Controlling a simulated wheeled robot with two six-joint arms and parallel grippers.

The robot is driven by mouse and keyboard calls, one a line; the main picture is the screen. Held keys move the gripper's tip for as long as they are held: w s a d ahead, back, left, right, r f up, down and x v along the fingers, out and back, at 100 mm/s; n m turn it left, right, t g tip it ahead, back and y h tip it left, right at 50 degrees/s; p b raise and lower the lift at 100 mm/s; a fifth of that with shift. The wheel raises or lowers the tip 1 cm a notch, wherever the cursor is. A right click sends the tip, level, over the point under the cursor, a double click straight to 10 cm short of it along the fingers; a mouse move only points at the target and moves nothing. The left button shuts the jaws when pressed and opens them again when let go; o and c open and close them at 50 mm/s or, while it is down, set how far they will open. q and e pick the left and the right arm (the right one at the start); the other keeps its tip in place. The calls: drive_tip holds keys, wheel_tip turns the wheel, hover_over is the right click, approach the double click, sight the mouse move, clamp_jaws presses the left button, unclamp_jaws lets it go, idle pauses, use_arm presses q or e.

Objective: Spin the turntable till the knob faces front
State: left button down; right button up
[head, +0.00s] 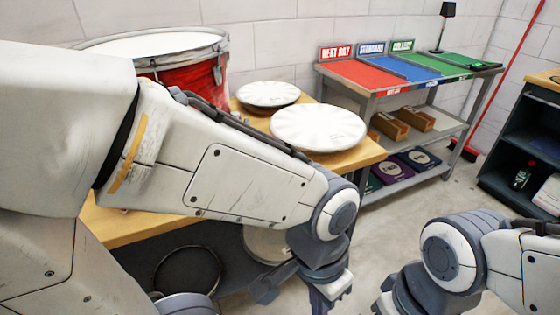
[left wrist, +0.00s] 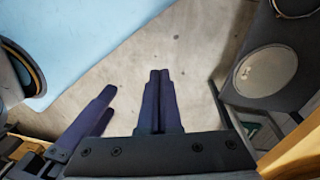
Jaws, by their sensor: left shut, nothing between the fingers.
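A red drum (head: 200,72) with a pale head stands on the wooden bench (head: 130,228), partly behind my left arm. Two pale round discs, a smaller one (head: 268,93) and a larger one (head: 318,127), lie to its right. I cannot tell which thing is the turntable, and no knob shows clearly. My left gripper (head: 330,308) hangs low in front of the bench, away from the drum. Its fingers show together and empty in the left wrist view (left wrist: 159,75). My right gripper (head: 382,306) is cut off at the bottom edge; its opening is unclear.
A shelf unit (head: 375,82) with red, blue and green top panels stands at the back right, with wooden boxes (head: 405,118) below. A dark cabinet (head: 515,150) stands at the far right. Round items sit under the bench. The floor (head: 385,235) between is clear.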

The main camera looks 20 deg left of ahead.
use_arm(q)
drive_tip(key=w+a+r+n+t+h+p, duration=0.25)
drive_tip(key=w+a+n, duration=0.35)
drive_tip(key=n, duration=0.5)
drive_tip(key=w+a+r+n+t+h+p, duration=0.1)
drive_tip(key=w+a+n+h+p, duration=0.15)
drive_tip(key=w+n, duration=0.7)
drive_tip(key=w+a+n+t+y+p, duration=0.2)
drive_tip(key=a+n+t+y, duration=0.35)
drive_tip(key=a+n, duration=1.6)
drive_tip(key=w+f, duration=0.2)
drive_tip(key=w+f+m+b, duration=0.1)
drive_tip(key=w, duration=0.1)
drive_tip(key=w+a+f+m+b, duration=0.1)
drive_tip(key=f, duration=0.1)
drive_tip(key=shift+w+f+t+h, duration=0.3)
drive_tip(key=shift+w+t+h, duration=0.05)
drive_tip(key=shift+w+t, duration=0.05)
drive_tip(key=shift+w+d, duration=0.2)
drive_tip(key=shift+w, duration=0.95)
drive_tip(key=shift+w+d, duration=0.15)
drive_tip(key=shift+w, duration=0.95)
